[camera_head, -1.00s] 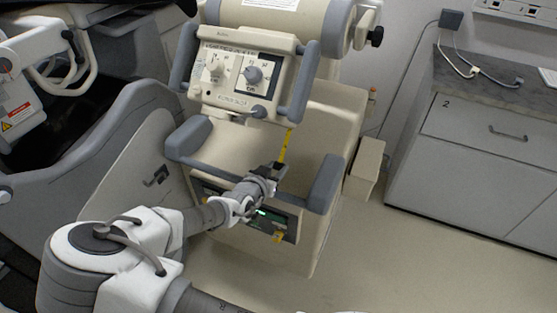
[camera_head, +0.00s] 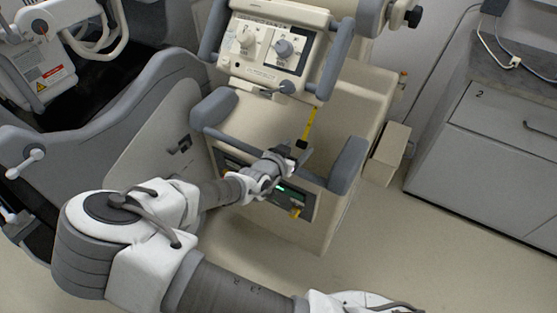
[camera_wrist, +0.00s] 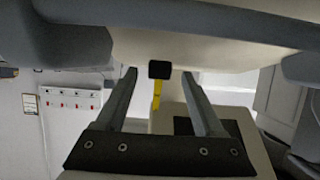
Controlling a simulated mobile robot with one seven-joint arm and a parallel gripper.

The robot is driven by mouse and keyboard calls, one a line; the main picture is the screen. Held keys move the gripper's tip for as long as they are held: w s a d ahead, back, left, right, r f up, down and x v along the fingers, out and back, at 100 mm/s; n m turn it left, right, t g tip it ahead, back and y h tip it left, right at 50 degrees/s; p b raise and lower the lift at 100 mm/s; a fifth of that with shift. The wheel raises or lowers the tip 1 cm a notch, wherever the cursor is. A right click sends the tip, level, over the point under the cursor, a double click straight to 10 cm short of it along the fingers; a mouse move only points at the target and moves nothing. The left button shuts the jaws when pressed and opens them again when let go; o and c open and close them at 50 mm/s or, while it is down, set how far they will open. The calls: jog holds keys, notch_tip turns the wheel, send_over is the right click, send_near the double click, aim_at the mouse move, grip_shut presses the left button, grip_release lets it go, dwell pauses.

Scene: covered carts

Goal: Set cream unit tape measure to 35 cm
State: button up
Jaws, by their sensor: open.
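The yellow tape (camera_head: 309,122) hangs below the control head (camera_head: 275,48) of the cream unit (camera_head: 348,125). A black piece (camera_head: 302,144) sits at its lower end. In the wrist view the black piece (camera_wrist: 159,69) joins the yellow strip (camera_wrist: 157,93). It appears between the tips of my gripper (camera_wrist: 158,75), with a gap on each side. In the head view my gripper (camera_head: 293,153) is beside the tape's lower end. My gripper is open, with nothing between its fingers visibly touched. Tape markings are too small to read.
Grey bumper arms (camera_head: 347,162) and (camera_head: 214,107) flank the unit's front. A grey-white cabinet (camera_head: 490,150) stands at the right, with clear floor (camera_head: 400,245) before it. A grey cart (camera_head: 140,105) stands close on the left.

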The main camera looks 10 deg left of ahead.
jog(key=p+v, duration=0.4)
jog(key=v, duration=1.1)
jog(key=shift+s, duration=0.25)
jog(key=shift+a, duration=0.1)
jog(key=d+r+n+g+y+p, duration=0.15)
jog(key=r+g+y, duration=0.3)
jog(key=r, duration=0.55)
jog(key=d+r+n+g+y+p, duration=0.1)
jog(key=d+r+g+y, duration=0.3)
jog(key=r, duration=0.5)
jog(key=s+d+r+h, duration=0.1)
jog(key=s+d+r, duration=0.2)
jog(key=d, duration=0.3)
jog(key=s+d+r+n+t+h+p, duration=0.1)
jog(key=s+d+r, duration=0.3)
jog(key=s+d, duration=0.1)
jog(key=s+d+r+h, duration=0.2)
jog(key=s+d+r, duration=0.1)
jog(key=d, duration=0.5)
jog(key=shift+s+r+p, duration=0.3)
jog(key=shift+s, duration=0.5)
